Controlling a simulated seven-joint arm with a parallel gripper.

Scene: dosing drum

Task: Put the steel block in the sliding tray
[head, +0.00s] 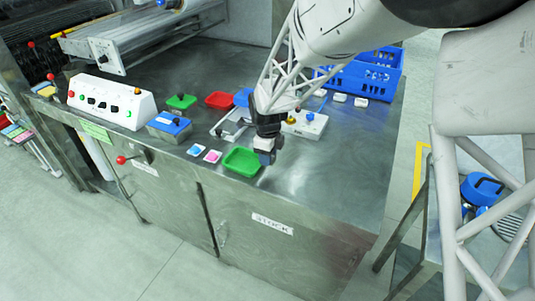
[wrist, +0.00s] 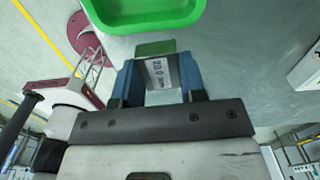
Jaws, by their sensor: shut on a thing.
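My gripper (head: 265,156) is over the worktop at the right end of the front green tray (head: 240,160) in the head view. In the wrist view my gripper (wrist: 163,78) has its two blue fingers shut on a small block (wrist: 160,75). The block has a pale face with a label that seems to read 20.0 mm, and its far side looks green; I cannot tell if that is its own colour or a reflection. The head view mostly hides the block. A shallow grey metal tray (head: 217,133), possibly the sliding tray, lies behind the green tray and left of my gripper.
A red tray (head: 219,99), a blue tray (head: 242,96) and a small green piece with a knob (head: 181,101) stand behind. A white box with knobs (head: 305,125) is right of my gripper. A blue crate (head: 370,75) stands at the back. The right worktop (head: 330,175) is clear.

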